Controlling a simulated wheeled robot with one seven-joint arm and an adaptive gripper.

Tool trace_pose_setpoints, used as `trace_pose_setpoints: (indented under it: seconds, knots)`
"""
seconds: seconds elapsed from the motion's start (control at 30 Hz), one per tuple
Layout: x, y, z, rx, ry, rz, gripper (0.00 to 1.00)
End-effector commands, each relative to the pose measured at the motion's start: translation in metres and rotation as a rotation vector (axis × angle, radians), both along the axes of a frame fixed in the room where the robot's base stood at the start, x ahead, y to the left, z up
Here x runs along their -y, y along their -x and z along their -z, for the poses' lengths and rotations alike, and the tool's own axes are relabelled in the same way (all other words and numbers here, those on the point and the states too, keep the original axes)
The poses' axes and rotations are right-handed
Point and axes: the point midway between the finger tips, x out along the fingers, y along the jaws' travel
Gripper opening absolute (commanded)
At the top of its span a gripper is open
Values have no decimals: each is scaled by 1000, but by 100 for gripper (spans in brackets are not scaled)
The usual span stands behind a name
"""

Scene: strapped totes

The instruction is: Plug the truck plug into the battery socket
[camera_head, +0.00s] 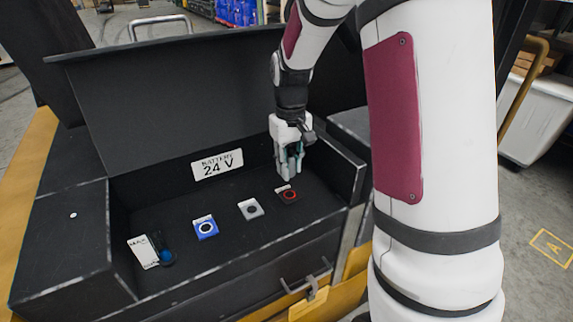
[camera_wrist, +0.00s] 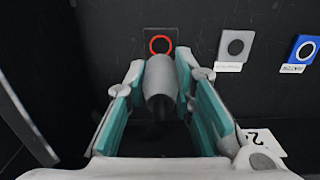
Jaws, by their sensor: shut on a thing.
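My gripper (camera_head: 289,176) is above the right end of the black battery tray, fingers pointing down. In the wrist view its teal-padded fingers (camera_wrist: 160,78) are shut on a grey, rounded plug (camera_wrist: 160,88). Just beyond the plug is a black socket with a red ring (camera_wrist: 160,45); it also shows below the fingers in the head view (camera_head: 288,195). I cannot tell whether plug and socket touch. A grey socket (camera_head: 250,209) and a blue socket (camera_head: 206,228) lie left of it in the head view. Their small labels are unreadable.
A white "BATTERY 24 V" plate (camera_head: 217,164) is on the tray's back wall. A white card (camera_head: 143,252) and a dark, blue-ended piece (camera_head: 165,256) are at the tray's left. The raised black lid (camera_head: 170,100) stands behind; the tray walls (camera_head: 345,180) enclose the area.

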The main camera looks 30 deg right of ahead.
Motion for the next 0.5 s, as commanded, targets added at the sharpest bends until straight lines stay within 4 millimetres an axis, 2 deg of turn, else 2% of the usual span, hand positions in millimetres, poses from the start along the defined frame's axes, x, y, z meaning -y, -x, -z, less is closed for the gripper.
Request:
trace_pose_setpoints:
  seconds: [0.17,0.5]
  knots:
    - [0,-1,6,-1,0,0,0]
    - [0,-1,36,-1,-1,0,0]
